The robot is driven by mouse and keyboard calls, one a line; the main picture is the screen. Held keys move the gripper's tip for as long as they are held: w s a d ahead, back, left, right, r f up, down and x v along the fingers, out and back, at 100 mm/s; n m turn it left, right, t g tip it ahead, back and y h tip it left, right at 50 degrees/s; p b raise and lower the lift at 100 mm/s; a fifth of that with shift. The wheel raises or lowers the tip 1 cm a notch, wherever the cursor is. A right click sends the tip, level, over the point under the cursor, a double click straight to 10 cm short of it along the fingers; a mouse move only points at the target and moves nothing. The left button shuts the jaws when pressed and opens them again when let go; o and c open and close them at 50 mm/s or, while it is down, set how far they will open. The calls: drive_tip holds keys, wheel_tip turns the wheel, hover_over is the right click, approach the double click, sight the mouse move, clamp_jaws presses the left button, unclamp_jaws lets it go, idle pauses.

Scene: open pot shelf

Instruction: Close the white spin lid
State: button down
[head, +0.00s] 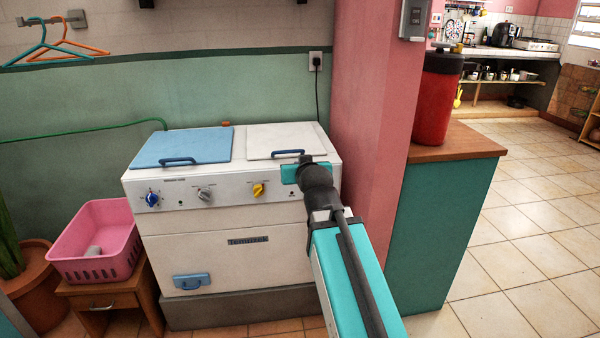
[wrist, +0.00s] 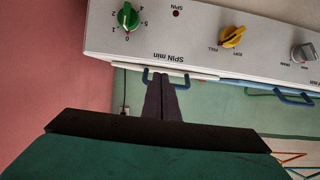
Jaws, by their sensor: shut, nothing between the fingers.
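The white spin lid (head: 285,138) lies flat over the right side of the washing machine's top and looks closed. Its blue handle (head: 288,153) is near the front edge. In the wrist view, which is upside down, the lid shows as a thin white edge (wrist: 200,74) by the SPIN panel, with the handle (wrist: 148,76) beside the fingers. My gripper (wrist: 163,82) is shut and empty, its fingertips at the handle; I cannot tell whether they touch it. In the head view my wrist hides most of the fingers.
The blue lid (head: 183,146) is down on the left side. The front panel has a blue, a grey and a yellow knob (head: 258,189). A pink pillar (head: 370,120) stands close on the right, beside a teal counter (head: 450,220) with a red container (head: 437,98).

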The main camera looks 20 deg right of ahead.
drive_tip(key=shift+s+f+b, duration=0.15)
drive_tip(key=shift+s+b, duration=0.15)
drive_tip(key=shift+b, duration=0.55)
drive_tip(key=shift+s+a+b, duration=0.1)
drive_tip(key=shift+s+b, duration=1.05)
drive_tip(key=shift+b, duration=0.05)
drive_tip(key=shift+r, duration=0.2)
